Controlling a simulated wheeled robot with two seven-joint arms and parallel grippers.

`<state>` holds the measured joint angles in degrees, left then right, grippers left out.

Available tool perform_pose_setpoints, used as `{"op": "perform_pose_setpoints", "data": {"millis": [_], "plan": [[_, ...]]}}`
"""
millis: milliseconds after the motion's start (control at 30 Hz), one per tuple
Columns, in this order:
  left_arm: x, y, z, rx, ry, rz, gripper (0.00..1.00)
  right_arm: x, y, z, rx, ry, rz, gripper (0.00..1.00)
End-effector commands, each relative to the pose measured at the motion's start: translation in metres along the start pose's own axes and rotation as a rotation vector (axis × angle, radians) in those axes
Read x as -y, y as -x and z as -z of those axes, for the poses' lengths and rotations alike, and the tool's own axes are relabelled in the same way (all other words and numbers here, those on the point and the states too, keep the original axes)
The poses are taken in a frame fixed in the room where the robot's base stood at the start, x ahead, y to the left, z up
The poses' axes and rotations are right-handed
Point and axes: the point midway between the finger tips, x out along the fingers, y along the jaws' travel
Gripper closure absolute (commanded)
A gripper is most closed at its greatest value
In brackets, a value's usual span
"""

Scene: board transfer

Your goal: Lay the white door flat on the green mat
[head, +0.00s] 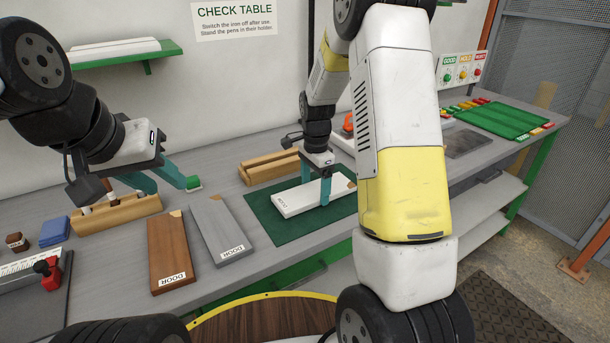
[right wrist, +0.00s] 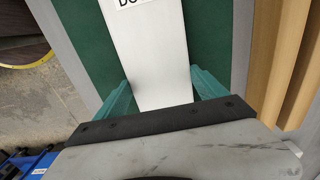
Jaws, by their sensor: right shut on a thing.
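The white door (head: 300,198), a slim panel with a DOOR label and a tan corner, lies level at the green mat (head: 268,220); I cannot tell whether it touches the mat or is just above it. My right gripper (head: 316,188) is shut on the door across its width. In the right wrist view the white door (right wrist: 148,50) runs between the two teal fingers (right wrist: 160,86), with the green mat (right wrist: 82,35) showing on both sides. My left gripper (head: 173,186) is open and empty above the bench at the left.
A brown door (head: 168,250) and a grey door (head: 222,228) lie left of the mat. Wooden blocks (head: 270,168) stand behind the mat, and a wooden holder (head: 118,213) is under my left gripper. A red-handled tool (head: 48,272) is at far left.

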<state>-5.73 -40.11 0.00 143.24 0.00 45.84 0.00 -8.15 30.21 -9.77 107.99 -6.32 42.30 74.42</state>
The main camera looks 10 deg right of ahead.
Motion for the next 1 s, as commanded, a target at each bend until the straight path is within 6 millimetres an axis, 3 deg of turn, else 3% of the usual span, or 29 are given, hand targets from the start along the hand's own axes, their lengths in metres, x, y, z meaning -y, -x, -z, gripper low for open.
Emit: {"op": "perform_pose_setpoints", "data": {"millis": [267,300,400,667,1000], "plan": [[0.0,0.0,0.0,0.0,0.0,0.0,0.64,0.0,-0.004,0.0,0.0,0.0,0.001,0.73],[0.0,0.0,0.0,0.0,0.0,0.0,0.64,0.0,-0.004,0.0,0.0,0.0,0.001,0.15],[0.0,0.0,0.0,0.0,0.0,0.0,0.64,0.0,-0.004,0.0,0.0,0.0,0.001,0.0],[0.0,0.0,0.0,0.0,0.0,0.0,0.64,0.0,-0.002,0.0,0.0,0.0,0.001,0.0],[0.0,0.0,0.0,0.0,0.0,0.0,0.64,0.001,0.05,0.0,-0.001,0.001,0.005,0.0]]}}
